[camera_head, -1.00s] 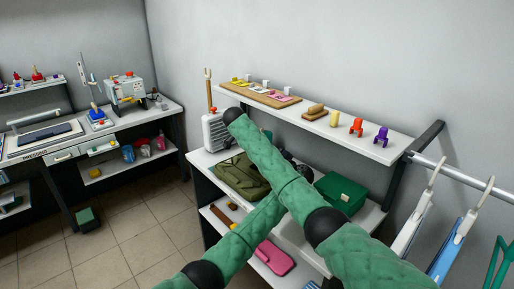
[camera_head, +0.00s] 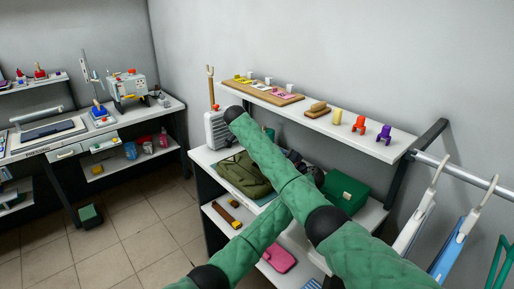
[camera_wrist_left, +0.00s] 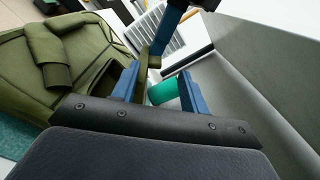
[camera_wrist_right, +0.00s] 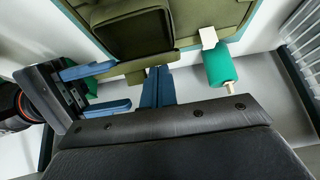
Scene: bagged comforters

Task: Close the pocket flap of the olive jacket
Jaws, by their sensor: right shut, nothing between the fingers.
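The olive jacket (camera_head: 243,172) lies on the workbench in the head view, partly behind my arms. It fills the left of the left wrist view (camera_wrist_left: 35,65) and the top of the right wrist view, where a raised olive pocket (camera_wrist_right: 130,32) shows. An olive flap strip (camera_wrist_right: 135,72) lies along the pocket's lower edge. My left gripper (camera_wrist_left: 157,88) is open, with an olive strip beside one finger; I cannot tell whether they touch. My right gripper (camera_wrist_right: 158,80) is shut and empty, its tips close to the flap strip.
A green box (camera_head: 345,192) sits at the bench's right. A white slatted unit (camera_head: 216,130) stands at the back left. A shelf (camera_head: 355,143) with small items runs above. A hanging rail (camera_head: 455,172) is at right.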

